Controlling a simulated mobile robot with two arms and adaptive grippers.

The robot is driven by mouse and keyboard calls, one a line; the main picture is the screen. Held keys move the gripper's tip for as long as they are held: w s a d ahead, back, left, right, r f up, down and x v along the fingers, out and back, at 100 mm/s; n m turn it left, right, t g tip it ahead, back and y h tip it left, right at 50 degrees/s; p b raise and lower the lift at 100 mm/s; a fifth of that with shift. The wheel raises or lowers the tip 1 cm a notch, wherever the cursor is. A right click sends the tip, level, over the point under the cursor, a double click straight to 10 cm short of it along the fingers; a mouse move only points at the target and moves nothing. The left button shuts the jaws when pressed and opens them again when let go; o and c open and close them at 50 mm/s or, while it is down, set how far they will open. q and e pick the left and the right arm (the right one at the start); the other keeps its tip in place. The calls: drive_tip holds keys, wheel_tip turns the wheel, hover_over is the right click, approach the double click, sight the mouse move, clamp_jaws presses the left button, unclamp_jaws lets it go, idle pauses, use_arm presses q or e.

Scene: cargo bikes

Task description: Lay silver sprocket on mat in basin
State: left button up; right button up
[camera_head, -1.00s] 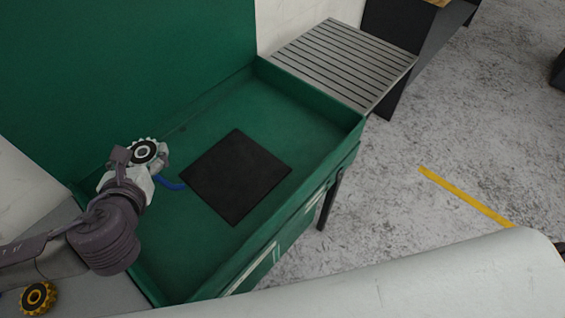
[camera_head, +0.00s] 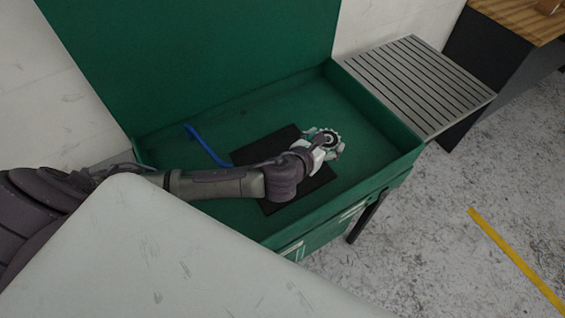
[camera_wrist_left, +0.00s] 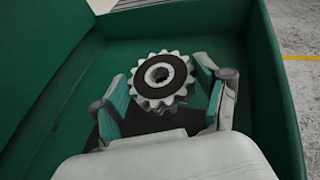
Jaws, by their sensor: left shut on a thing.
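The silver sprocket (camera_head: 331,138), toothed with a dark ring around its hub hole, is held by my left gripper (camera_head: 325,145). In the left wrist view the sprocket (camera_wrist_left: 161,92) sits between the two fingers of my left gripper (camera_wrist_left: 165,92), its face up. The black square mat (camera_head: 265,146) lies on the floor of the green basin (camera_head: 402,166), partly hidden by my left arm. The sprocket shows over the basin beside the mat's far right edge; its height is hard to tell. My right gripper is not in view.
A blue hose-like piece (camera_head: 207,146) lies in the basin left of the mat. The basin has raised walls and a tall green back panel (camera_head: 190,50). A slatted grey rack (camera_head: 420,85) adjoins its right side.

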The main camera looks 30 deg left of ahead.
use_arm(q)
drive_tip(key=s+a+f, duration=0.1)
drive_tip(key=a+f, duration=0.1)
drive_tip(key=a, duration=0.1)
drive_tip(key=s+a+f, duration=0.1)
drive_tip(key=a+f, duration=0.2)
drive_tip(key=a, duration=0.1)
drive_tip(key=s+a+f, duration=0.2)
drive_tip(key=a, duration=0.1)
drive_tip(key=shift+a+f, duration=0.15)
drive_tip(key=shift+a, duration=0.15)
drive_tip(key=shift+s+a+f, duration=0.1)
drive_tip(key=shift+a+f, duration=0.05)
drive_tip(key=shift+f, duration=0.05)
drive_tip(key=shift+f+b, duration=0.4)
drive_tip(key=shift+f, duration=1.5)
drive_tip(key=shift+f, duration=0.1)
drive_tip(key=o, duration=1.1)
drive_tip(key=shift+f, duration=0.15)
drive_tip(key=o, duration=0.4)
